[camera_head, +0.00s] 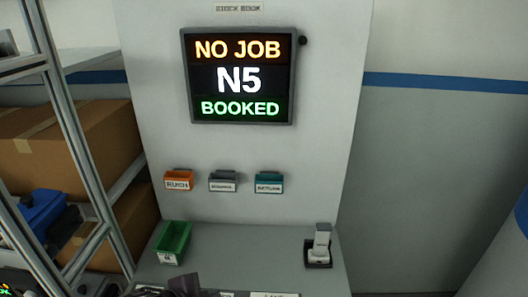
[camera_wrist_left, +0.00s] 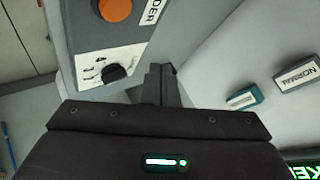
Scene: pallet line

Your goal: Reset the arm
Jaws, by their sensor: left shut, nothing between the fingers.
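My left gripper (camera_wrist_left: 160,70) shows in the left wrist view with its dark fingers together and nothing between them. The fingers point toward a grey control box (camera_wrist_left: 140,35) with an orange button (camera_wrist_left: 115,9) and a black knob (camera_wrist_left: 117,73). In the head view a dark shape at the bottom edge, probably part of my left gripper (camera_head: 185,284), sits in front of the grey bench. My right gripper is in neither view.
A board screen (camera_head: 238,76) reads NO JOB, N5, BOOKED. Below it are orange (camera_head: 178,174), grey (camera_head: 223,176) and teal (camera_head: 269,178) labelled holders. A green bin (camera_head: 172,240) and a black holder with a pale item (camera_head: 319,252) stand on the bench. A shelf with cartons (camera_head: 70,133) is at left.

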